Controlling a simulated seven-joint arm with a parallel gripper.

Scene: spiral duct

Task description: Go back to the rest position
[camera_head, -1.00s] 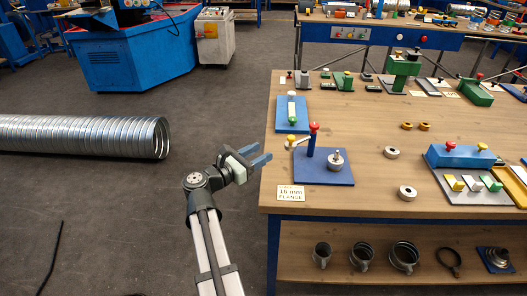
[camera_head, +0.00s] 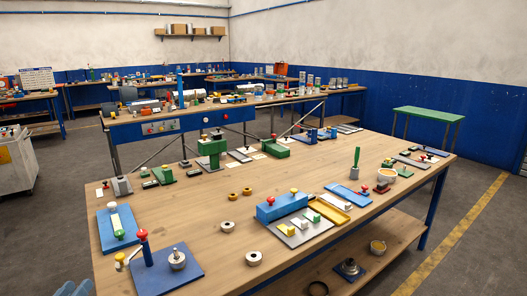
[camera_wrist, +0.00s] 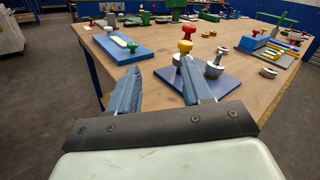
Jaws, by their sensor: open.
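My gripper (camera_wrist: 160,90) shows in the wrist view with its two blue fingers spread apart and nothing between them. It faces the near left corner of the wooden workbench. In the head view only the blue fingertips (camera_head: 74,289) show at the bottom left edge, left of the bench; the rest of my arm is out of frame. In front of the fingers, a blue plate fixture (camera_head: 165,272) carries a red-knobbed post and a grey part. The right finger overlaps this plate in the wrist view, and I cannot tell how far apart they are.
The wooden workbench (camera_head: 215,207) holds a blue block fixture (camera_head: 281,207), a yellow tray (camera_head: 329,213), metal rings (camera_head: 253,258) and a blue board (camera_head: 117,227). A second bench stands behind it. A green table (camera_head: 428,115) stands at right.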

